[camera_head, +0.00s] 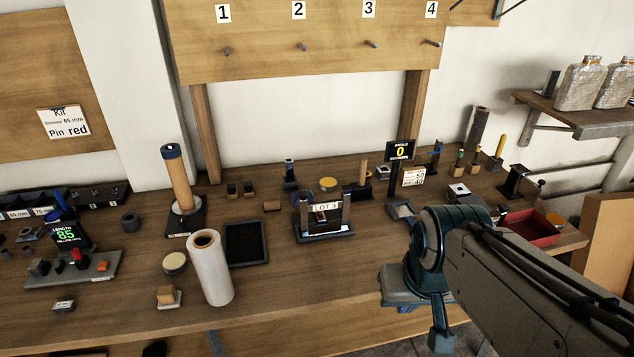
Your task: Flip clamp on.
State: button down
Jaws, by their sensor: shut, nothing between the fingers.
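I cannot tell for certain which thing is the clamp. A grey-blue block with a flat top (400,285) sits at the bench's front edge, partly hidden by my arm. A small dark device with a side lever (515,182) stands at the back right of the bench. A grey base with dark blocks and a red piece (75,267) stands at the left. My arm comes in from the lower right. My gripper (441,338) hangs low in front of the bench edge, small and dark, shut and empty. Its fingers are hard to make out.
A "LOT 3" holder (325,232), a white roll (211,270) and a black tray (246,244) stand on the bench (300,280). A display reading 0 (399,151) and a red tray (533,228) are to the right. The bench front between roll and arm is clear.

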aim_at(320, 215)
jog(key=u, duration=0.15)
jog(key=i, duration=1)
jog(key=z, duration=0.15)
